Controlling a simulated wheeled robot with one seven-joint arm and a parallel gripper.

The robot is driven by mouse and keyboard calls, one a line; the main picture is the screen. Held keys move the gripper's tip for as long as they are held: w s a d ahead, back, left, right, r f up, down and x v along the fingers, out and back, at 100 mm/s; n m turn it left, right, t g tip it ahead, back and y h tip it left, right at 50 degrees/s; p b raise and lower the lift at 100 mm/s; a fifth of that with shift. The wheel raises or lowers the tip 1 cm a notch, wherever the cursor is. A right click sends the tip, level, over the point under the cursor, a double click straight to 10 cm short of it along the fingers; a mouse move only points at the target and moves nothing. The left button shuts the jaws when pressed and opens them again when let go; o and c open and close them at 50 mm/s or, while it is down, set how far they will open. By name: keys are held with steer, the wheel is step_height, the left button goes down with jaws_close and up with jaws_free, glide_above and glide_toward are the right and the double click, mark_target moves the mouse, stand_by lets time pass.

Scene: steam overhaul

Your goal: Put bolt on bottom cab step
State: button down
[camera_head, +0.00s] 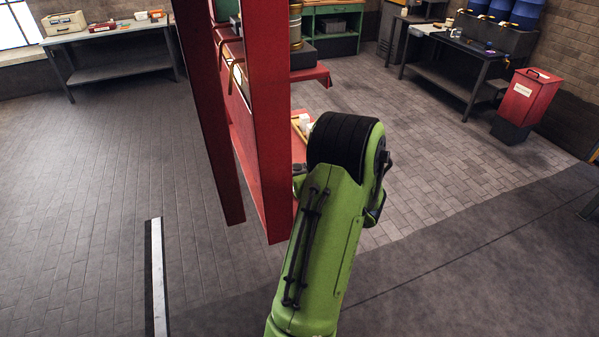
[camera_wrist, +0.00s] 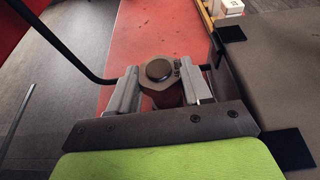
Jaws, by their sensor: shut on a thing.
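My gripper (camera_wrist: 158,88) is shut on the bolt (camera_wrist: 160,71), whose hexagonal metal head with a dark round top shows between the two grey fingers in the wrist view. A worn red step surface (camera_wrist: 150,28) lies below and beyond the bolt. Whether the bolt touches that surface I cannot tell. In the head view, the red cab steps (camera_head: 268,130) have two tall uprights with step levels behind them. My green arm covers part of the lower red step, and my gripper and the bolt are hidden there.
A dark bent rod (camera_wrist: 62,50) runs close to the left finger. A grey-brown block (camera_wrist: 272,62) stands close on the right. A small white box (camera_wrist: 228,8) lies beyond. Workbenches (camera_head: 110,70) and a red bin (camera_head: 526,98) stand farther off. The floor at left is mostly clear.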

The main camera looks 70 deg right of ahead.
steer(key=shift+r, duration=0.2)
steer(key=shift+f, duration=0.15)
steer(key=shift+c, duration=2.4)
jaws_free()
steer(key=shift+f, duration=0.1)
steer(key=shift+s+a+r, duration=0.25)
steer(key=shift+s, duration=0.05)
steer(key=b+v, duration=0.3)
steer(key=v, duration=0.8)
steer(key=shift+a+b, duration=0.15)
steer(key=shift+b, duration=0.15)
steer(key=shift+s, duration=0.1)
